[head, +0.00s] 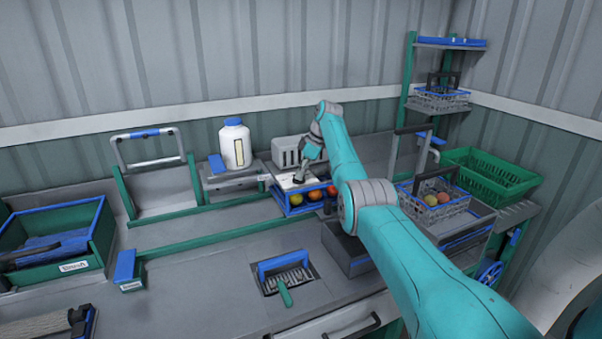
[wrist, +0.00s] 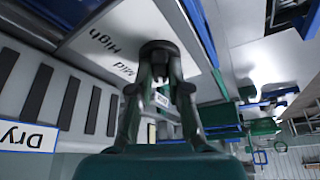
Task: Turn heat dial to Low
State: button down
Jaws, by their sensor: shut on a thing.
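The heat dial (wrist: 158,49) is a dark round knob on a pale panel (wrist: 110,28) in the wrist view. The words High and Mid show upside down on the panel, to the left of the dial. No Low mark is readable. My gripper (wrist: 158,68) is shut on the dial, with one finger on each side of it. I cannot tell exactly where the dial points. In the head view my gripper (head: 299,178) reaches down onto the white panel top at the back of the bench; the dial is too small to make out there.
A grey slotted unit (head: 287,153) stands behind the panel; a Dry label (wrist: 24,135) shows in the wrist view. A white jug (head: 235,145) stands left. A wire basket (head: 430,210) and green crate (head: 490,178) are right.

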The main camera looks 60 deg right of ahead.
dwell(0.4)
jog(key=c, duration=1.1)
grip_release()
jog(key=v, duration=1.2)
jog(key=shift+f, duration=0.1)
